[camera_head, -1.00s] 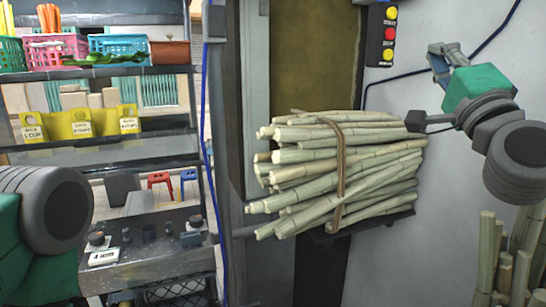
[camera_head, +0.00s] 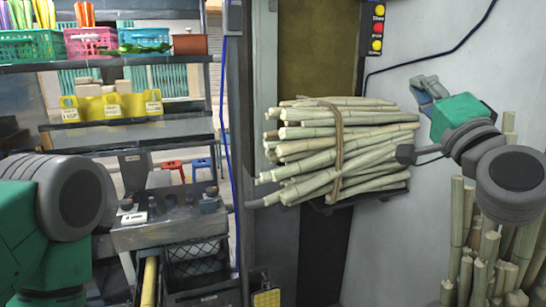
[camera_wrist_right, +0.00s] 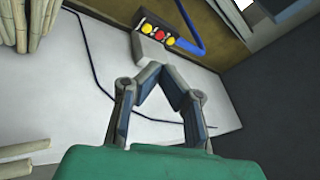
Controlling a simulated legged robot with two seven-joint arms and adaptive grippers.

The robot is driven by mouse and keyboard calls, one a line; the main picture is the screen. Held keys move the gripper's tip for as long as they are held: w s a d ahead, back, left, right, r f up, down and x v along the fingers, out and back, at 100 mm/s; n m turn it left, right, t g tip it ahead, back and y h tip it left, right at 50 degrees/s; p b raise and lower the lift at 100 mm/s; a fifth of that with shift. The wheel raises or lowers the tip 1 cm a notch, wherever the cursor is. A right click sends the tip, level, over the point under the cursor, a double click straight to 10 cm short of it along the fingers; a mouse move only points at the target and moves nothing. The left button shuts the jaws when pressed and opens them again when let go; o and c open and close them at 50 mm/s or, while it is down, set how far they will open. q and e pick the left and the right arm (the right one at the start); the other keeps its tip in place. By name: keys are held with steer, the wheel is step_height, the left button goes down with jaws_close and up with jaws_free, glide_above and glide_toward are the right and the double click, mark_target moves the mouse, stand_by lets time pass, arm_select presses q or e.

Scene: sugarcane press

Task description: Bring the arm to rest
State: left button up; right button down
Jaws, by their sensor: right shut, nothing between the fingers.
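My right arm comes in from the right in the head view. Its green-bodied gripper (camera_head: 423,84) is raised in front of the pale wall, right of the tied cane bundle (camera_head: 335,150). In the right wrist view the two fingers of my right gripper (camera_wrist_right: 158,72) angle inward and meet at the tips, with nothing between them. Part of my left arm shows at the left edge of the head view, but its gripper is out of view.
A button box (camera_head: 377,28) with yellow and red buttons is on the wall above; it also shows in the wrist view (camera_wrist_right: 158,33). Upright canes (camera_head: 460,235) stand at lower right. A shelf with baskets (camera_head: 90,42) and yellow containers (camera_head: 110,106) is at left.

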steer(key=s+a+f+n+g+y+b, duration=0.1)
steer(key=a+f+n+g, duration=0.25)
steer(key=f, duration=0.95)
steer(key=s+a+f+n+g+y+b, duration=0.15)
steer(key=a+f+g, duration=0.25)
steer(key=f, duration=0.9)
steer(key=s+f+n+g+b, duration=0.1)
steer(key=s+f+n+g, duration=0.15)
steer(key=f, duration=0.65)
steer(key=s+f+n+g+b, duration=0.15)
steer(key=s+f, duration=0.25)
steer(key=f, duration=0.5)
steer(key=s+d+f+n+g+h+b, duration=0.1)
steer(key=s+d+f+g, duration=0.15)
steer(key=s+f, duration=0.45)
steer(key=s+d+f+g+h, duration=0.1)
steer(key=s+f+g+h, duration=0.2)
steer(key=f, duration=0.5)
steer(key=s+d+f+n+g+h+b, duration=0.1)
steer(key=s+d+f, duration=0.3)
steer(key=s, duration=0.4)
steer(key=s+d+f+n+g+b, duration=0.1)
steer(key=s+d+f+g, duration=0.2)
steer(key=s, duration=0.5)
step_height(320, 180, down, 2)
steer(key=shift+d+n+g+h, duration=0.3)
steer(key=shift+d+g+h, duration=0.05)
steer(key=shift+g, duration=0.25)
